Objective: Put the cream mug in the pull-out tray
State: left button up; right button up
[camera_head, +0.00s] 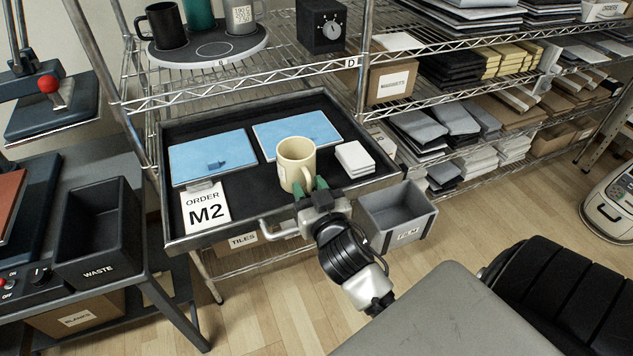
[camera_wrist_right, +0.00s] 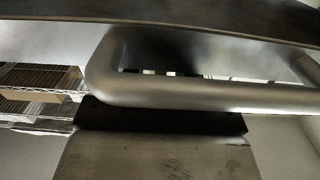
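The cream mug (camera_head: 293,161) is upright at the front middle of the black pull-out tray (camera_head: 176,243), with its handle towards me. It appears to stand on the tray floor, but its base is partly hidden by my fingers. My right gripper (camera_head: 309,187) is at the tray's front edge, with its green fingertips on either side of the mug's handle. I cannot tell whether they press on it. The right wrist view shows the tray's metal pull handle (camera_wrist_right: 200,95) close up, not the mug. My left gripper is not in view.
In the tray lie two blue sheets (camera_head: 212,155) (camera_head: 297,131), white tiles (camera_head: 355,158) right of the mug, and an M2 order card (camera_head: 205,207). A grey film bin (camera_head: 397,215) stands below right. A waste bin (camera_head: 98,232) is at left. Two mugs and a green cup stand above.

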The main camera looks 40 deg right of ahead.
jog(key=b+v, duration=0.2)
jog(key=v, duration=1)
jog(key=s+a+f+n+g+y, duration=0.1)
jog(key=a+f+g, duration=0.1)
jog(key=f, duration=0.9)
jog(key=a+f+n+g+y, duration=0.1)
jog(key=a+f+g+y, duration=0.15)
jog(key=f, duration=0.85)
jog(key=s+a+f+n+g+y, duration=0.1)
jog(key=a+f+g, duration=0.15)
jog(key=f, duration=0.85)
jog(key=s+f+n+g, duration=0.1)
jog(key=s+f+g, duration=0.2)
jog(key=s+f, duration=0.4)
jog(key=s+f+g, duration=0.2)
jog(key=s+f, duration=0.2)
jog(key=f, duration=0.5)
jog(key=s+d+f+g, duration=0.2)
jog(key=s+f, duration=0.1)
jog(key=s, duration=0.3)
jog(key=s+d+f+n+g, duration=0.1)
jog(key=s+d+f+g, duration=0.1)
jog(key=s, duration=0.5)
notch_tip(320, 180, down, 2)
jog(key=shift+d+f+g, duration=0.1)
jog(key=shift+d+g, duration=0.2)
jog(key=shift+d, duration=0.25)
jog(key=shift+s+h, duration=0.1)
jog(key=shift+h, duration=0.15)
jog(key=shift+c, duration=0.2)
